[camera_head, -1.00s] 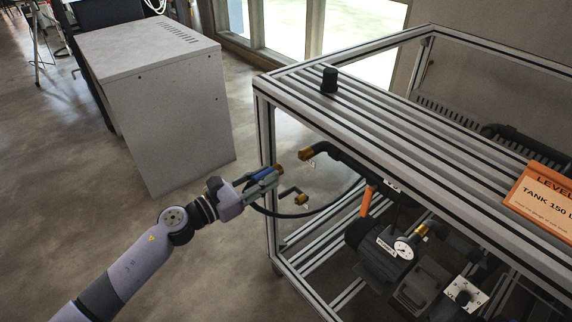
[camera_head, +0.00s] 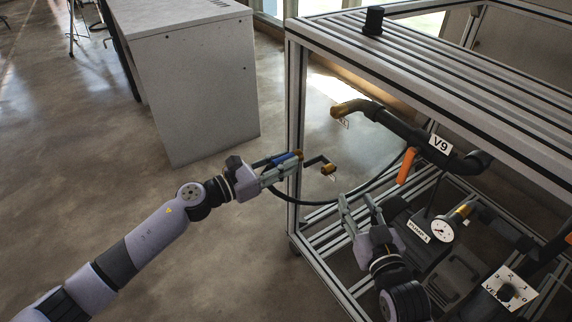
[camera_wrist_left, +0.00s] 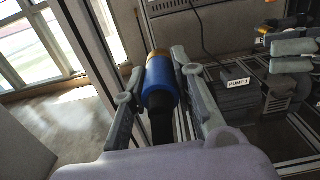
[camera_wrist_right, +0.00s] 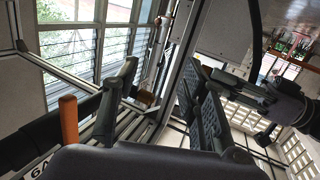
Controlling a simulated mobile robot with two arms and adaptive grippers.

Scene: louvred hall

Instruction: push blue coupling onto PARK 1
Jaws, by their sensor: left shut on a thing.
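My left gripper (camera_head: 291,168) is shut on the blue coupling (camera_head: 284,158), in front of the rack's near corner post. In the left wrist view the blue coupling (camera_wrist_left: 160,88) lies between the fingers, with a brass end ahead and a black hose behind. Just right of it in the head view is a short dark elbow with a brass end (camera_head: 328,169) and a small tag. Another brass end (camera_head: 342,109) is on the black V9 pipe above. The tags are too small to read, so I cannot tell which is PARK 1. My right gripper (camera_head: 358,200) is open and empty.
The rack's aluminium frame (camera_head: 296,120) stands close to both grippers. A black hose loops below the left gripper. An orange handle (camera_head: 406,166), a gauge (camera_head: 442,231) and the pump stand to the right.

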